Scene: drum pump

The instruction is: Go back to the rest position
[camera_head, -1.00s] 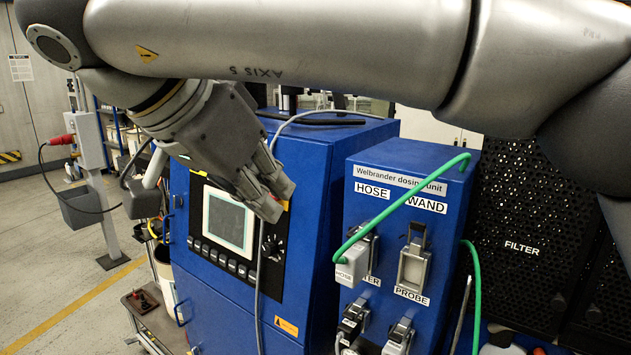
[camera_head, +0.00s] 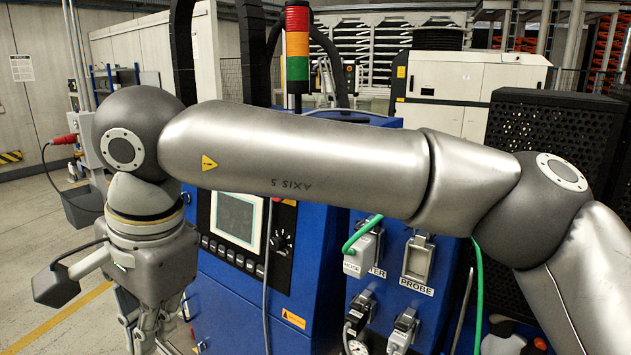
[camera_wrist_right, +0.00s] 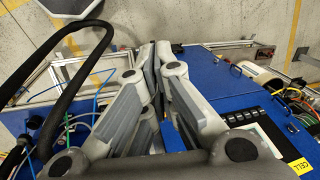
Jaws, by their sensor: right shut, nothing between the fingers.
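My right arm reaches across the head view from the right. Its gripper (camera_head: 143,335) hangs at the lower left, pointing down, with the fingertips near or past the bottom edge of the picture. It stands in front and to the left of the blue machine's control panel. In the right wrist view the gripper (camera_wrist_right: 154,60) is shut, its fingers together, with nothing between them. My left gripper is in neither view.
The blue machine (camera_head: 230,310) with a screen (camera_head: 236,218) stands behind my arm. A signal tower (camera_head: 297,50) rises behind.

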